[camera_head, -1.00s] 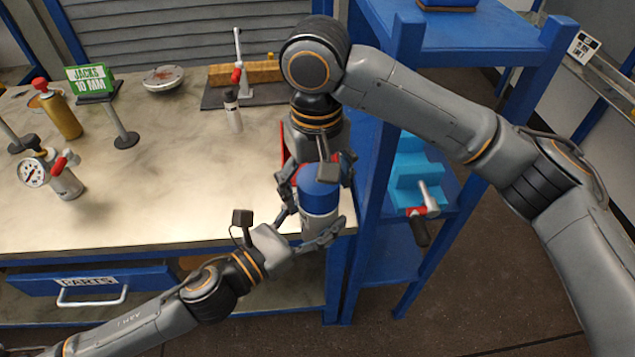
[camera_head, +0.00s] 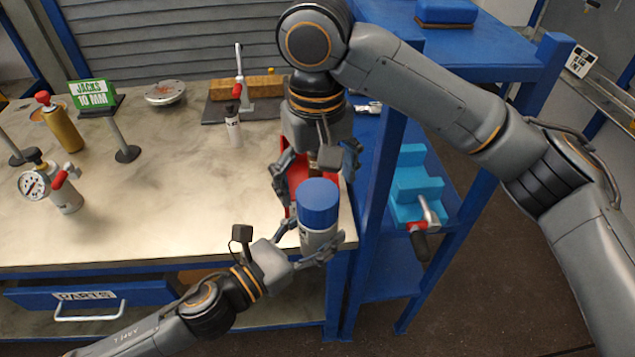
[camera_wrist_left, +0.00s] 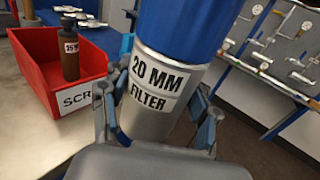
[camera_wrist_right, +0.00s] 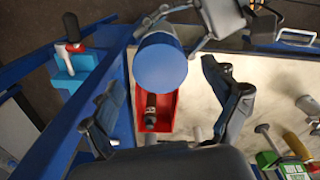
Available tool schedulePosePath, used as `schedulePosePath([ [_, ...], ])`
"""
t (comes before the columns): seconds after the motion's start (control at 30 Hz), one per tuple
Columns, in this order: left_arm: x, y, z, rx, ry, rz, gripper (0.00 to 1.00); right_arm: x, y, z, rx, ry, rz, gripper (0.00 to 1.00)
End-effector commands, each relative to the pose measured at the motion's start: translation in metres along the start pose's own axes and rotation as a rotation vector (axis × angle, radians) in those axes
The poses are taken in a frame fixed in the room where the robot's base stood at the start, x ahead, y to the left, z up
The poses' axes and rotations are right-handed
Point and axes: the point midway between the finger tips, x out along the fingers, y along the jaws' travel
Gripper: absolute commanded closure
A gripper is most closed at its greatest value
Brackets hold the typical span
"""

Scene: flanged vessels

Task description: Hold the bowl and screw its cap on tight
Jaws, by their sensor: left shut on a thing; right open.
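The bowl (camera_head: 318,238) is a silver cylinder labelled "20 MM FILTER", and it also fills the middle of the left wrist view (camera_wrist_left: 150,105). Its blue cap (camera_head: 318,200) sits on top of it; the cap shows from above in the right wrist view (camera_wrist_right: 160,62). How tightly it is screwed cannot be told. My left gripper (camera_head: 318,256) is shut around the bowl and holds it upright near the table's front right corner. My right gripper (camera_head: 312,178) is open and empty, behind and above the cap, apart from it.
A red bin (camera_wrist_left: 62,75) with a brown bottle (camera_wrist_left: 69,55) stands on the table behind the bowl. A blue shelf (camera_head: 440,70) rises close on the right. Gauge (camera_head: 36,184), gold canister (camera_head: 62,125) and sign (camera_head: 93,93) stand left. The table's middle is clear.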

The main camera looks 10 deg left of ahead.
Motion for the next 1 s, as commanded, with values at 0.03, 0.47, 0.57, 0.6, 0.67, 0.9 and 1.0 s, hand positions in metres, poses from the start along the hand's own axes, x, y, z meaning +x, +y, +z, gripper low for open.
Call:
schedulePosePath([
  [0.03,0.000,0.000,0.002,0.001,-0.004,-0.001,1.00,0.000,0.000,0.000,-0.002,0.000,0.000,0.17],
  [0.47,0.000,0.000,0.002,0.001,-0.004,-0.001,1.00,-0.015,-0.001,-0.001,-0.519,0.001,0.009,0.17],
  [0.57,0.000,0.000,0.002,0.001,-0.004,-0.001,1.00,-0.021,0.000,-0.001,-0.715,0.000,0.011,0.17],
  [0.6,0.000,0.000,0.002,0.001,-0.004,-0.001,1.00,-0.023,-0.001,-0.001,-0.788,-0.002,0.009,0.17],
  [0.67,0.000,0.000,0.002,0.001,-0.004,-0.001,1.00,-0.026,-0.001,-0.001,-0.890,-0.001,0.009,0.17],
  [0.9,0.000,0.000,0.002,0.001,-0.004,-0.001,1.00,-0.033,0.000,0.000,-1.163,-0.002,0.003,0.17],
  [1.0,0.000,0.000,0.002,0.001,-0.004,-0.001,1.00,-0.035,0.000,0.000,-1.210,0.000,0.002,0.17],
])
